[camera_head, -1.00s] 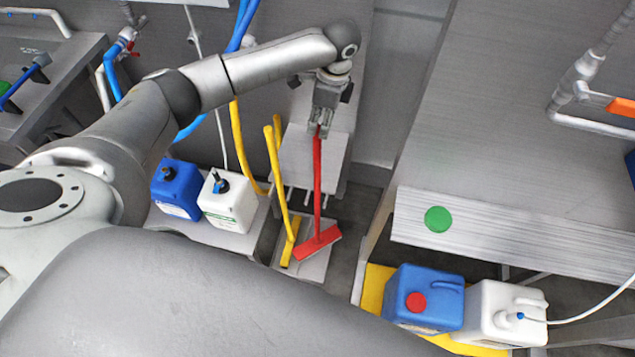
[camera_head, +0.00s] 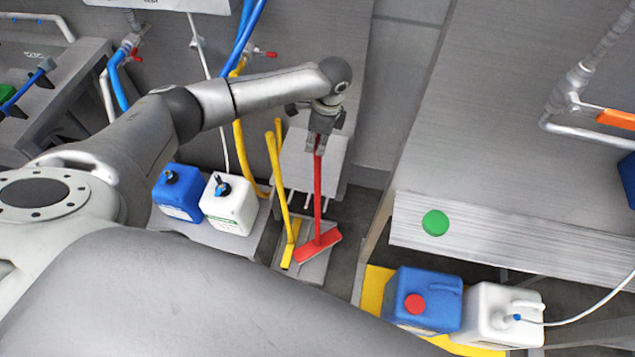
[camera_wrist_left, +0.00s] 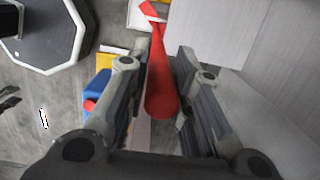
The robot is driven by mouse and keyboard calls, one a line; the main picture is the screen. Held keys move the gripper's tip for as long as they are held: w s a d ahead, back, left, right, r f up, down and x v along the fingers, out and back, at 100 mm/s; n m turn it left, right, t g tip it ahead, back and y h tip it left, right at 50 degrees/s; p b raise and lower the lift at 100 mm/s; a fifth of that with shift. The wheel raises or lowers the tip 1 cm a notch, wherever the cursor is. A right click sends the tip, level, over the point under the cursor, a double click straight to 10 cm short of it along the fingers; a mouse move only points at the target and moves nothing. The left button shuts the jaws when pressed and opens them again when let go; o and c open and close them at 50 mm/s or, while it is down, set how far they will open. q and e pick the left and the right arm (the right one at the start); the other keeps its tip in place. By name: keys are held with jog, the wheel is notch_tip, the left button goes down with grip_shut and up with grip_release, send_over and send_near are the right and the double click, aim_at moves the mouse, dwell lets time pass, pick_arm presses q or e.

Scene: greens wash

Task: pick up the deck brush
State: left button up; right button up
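A red deck brush (camera_head: 318,205) stands with its head (camera_head: 318,245) low on a small grey stand and its handle rising. A yellow brush or squeegee (camera_head: 282,190) stands just left of it. My left gripper (camera_head: 317,147) is at the top of the red handle. In the left wrist view the rounded end of the red handle (camera_wrist_left: 161,95) lies between the two fingers of my left gripper (camera_wrist_left: 165,78). The fingers are apart, with narrow gaps beside the handle, so it does not look clamped. My right gripper is not in view.
Blue (camera_head: 179,193) and white (camera_head: 229,205) jugs stand left of the brushes. A steel table (camera_head: 490,228) with a green disc is on the right. Another blue jug (camera_head: 423,298) and white jug (camera_head: 503,312) stand below it. Hoses hang behind my arm.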

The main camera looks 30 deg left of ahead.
pick_arm(q)
grip_shut()
jog(key=shift+r, duration=0.15)
